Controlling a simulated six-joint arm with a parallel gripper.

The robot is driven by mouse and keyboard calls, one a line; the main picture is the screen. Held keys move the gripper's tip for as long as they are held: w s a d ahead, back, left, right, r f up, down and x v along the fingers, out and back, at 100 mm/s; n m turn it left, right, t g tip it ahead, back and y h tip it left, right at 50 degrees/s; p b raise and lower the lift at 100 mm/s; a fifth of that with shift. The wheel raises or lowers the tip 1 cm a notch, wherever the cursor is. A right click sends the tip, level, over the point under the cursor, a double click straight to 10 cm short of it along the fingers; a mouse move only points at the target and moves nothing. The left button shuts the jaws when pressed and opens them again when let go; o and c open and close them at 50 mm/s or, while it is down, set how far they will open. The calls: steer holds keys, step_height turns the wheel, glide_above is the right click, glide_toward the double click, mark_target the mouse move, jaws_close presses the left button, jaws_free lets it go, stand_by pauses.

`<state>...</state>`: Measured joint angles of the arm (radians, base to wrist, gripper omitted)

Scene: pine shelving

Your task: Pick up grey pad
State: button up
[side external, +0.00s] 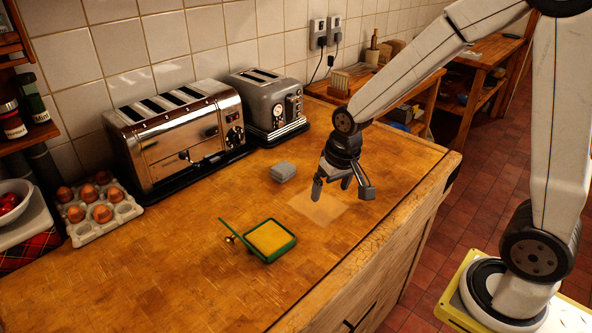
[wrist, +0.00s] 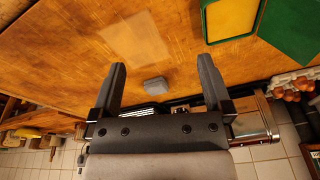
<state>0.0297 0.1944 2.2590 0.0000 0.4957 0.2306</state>
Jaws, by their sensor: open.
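The grey pad (side external: 283,171) is a small light grey block lying on the wooden counter (side external: 180,265), in front of the small grey toaster. My gripper (side external: 341,188) is open and empty above the counter, to the right of the pad and apart from it. In the wrist view, the grey pad (wrist: 155,86) lies beyond my gripper (wrist: 160,72), in the gap between its two spread fingers. Nothing hides the pad in the side view.
A green tray with a yellow inside (side external: 270,238) stands nearer the front. A large chrome toaster (side external: 180,135) and a smaller grey toaster (side external: 268,105) stand along the tiled wall. An egg carton (side external: 125,210) is at the left. A pale square patch (side external: 319,208) marks the counter below my gripper.

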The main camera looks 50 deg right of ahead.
steer(key=w+d+m+g, duration=0.1)
steer(key=w+d+m, duration=0.15)
steer(key=w, duration=0.55)
steer(key=w+d+m, duration=0.2)
steer(key=w+m, duration=0.2)
steer(key=w, duration=0.4)
steer(key=m+g, duration=0.1)
steer(key=m, duration=0.6)
glide_above(282, 168)
steer(key=f, duration=0.3)
steer(key=a+f, duration=0.1)
steer(key=shift+s+f, duration=0.2)
steer(key=shift+s, duration=0.2)
steer(key=shift+w+d+f+m, duration=0.4)
steer(key=shift+w+d+m, duration=0.1)
steer(key=shift+d+m, duration=0.05)
steer(key=shift+f, duration=1.3)
steer(key=shift+f, duration=0.1)
steer(key=shift+f, duration=2.5)
